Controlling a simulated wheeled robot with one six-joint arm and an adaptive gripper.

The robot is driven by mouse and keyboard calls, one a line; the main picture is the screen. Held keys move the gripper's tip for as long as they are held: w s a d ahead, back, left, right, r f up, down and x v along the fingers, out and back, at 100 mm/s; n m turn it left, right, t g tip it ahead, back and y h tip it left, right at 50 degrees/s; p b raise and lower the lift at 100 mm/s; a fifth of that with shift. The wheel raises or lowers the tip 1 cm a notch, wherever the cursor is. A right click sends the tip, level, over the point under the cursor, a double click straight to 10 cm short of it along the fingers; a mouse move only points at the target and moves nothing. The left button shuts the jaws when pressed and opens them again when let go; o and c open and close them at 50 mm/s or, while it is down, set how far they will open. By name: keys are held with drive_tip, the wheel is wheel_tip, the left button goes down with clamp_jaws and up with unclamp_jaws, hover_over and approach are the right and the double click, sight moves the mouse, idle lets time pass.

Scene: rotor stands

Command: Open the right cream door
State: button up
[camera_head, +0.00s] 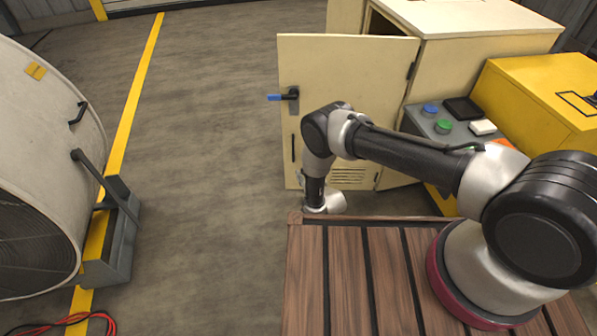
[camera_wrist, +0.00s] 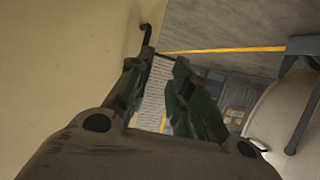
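The cream door (camera_head: 345,75) stands swung out from the cream cabinet (camera_head: 480,20), with its hinges on its right edge. A dark gap shows behind its top. A lever handle (camera_head: 285,96) with a blue grip is near its free left edge. My arm bends down in front of the door's lower part, and the gripper's fingers are not clear there. In the wrist view my gripper (camera_wrist: 165,62) has its two fingers apart with nothing seen between them. A cream surface (camera_wrist: 70,60), likely the door, fills the left, with a dark hooked part (camera_wrist: 147,36) at its edge.
A big round fan drum (camera_head: 40,160) on a grey stand is at the left. A panel with colored buttons (camera_head: 443,126) and a yellow case (camera_head: 535,95) are at the right. A wooden slatted top (camera_head: 345,280) is below. Open grey floor lies left of the door.

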drive_tip(key=v, duration=0.6)
drive_tip(key=shift+s+d+r, duration=0.15)
drive_tip(key=shift+s, duration=0.1)
